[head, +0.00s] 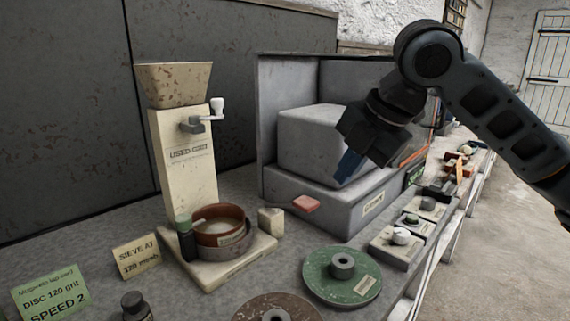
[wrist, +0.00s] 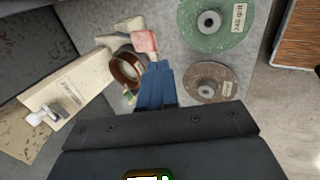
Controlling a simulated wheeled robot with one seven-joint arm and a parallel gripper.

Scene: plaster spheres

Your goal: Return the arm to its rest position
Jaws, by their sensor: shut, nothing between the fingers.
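My gripper (head: 349,166) hangs from my dark arm at the right of the head view, above the bench and in front of the grey box-shaped machine. Its blue fingers are together with nothing between them. In the wrist view the shut fingers (wrist: 157,85) point toward the bench, with a small pink block (wrist: 143,42) showing just past the tips. In the head view that pink block (head: 306,203) lies at the front edge of the grey machine (head: 345,212), apart from the fingers.
A cream mill (head: 182,155) with a hopper and a brown bowl (head: 220,222) stands at left. A green disc (head: 342,275) and a brown disc (head: 262,308) lie in front. Label cards (head: 137,256) stand front left. The floor (head: 510,250) beyond is clear.

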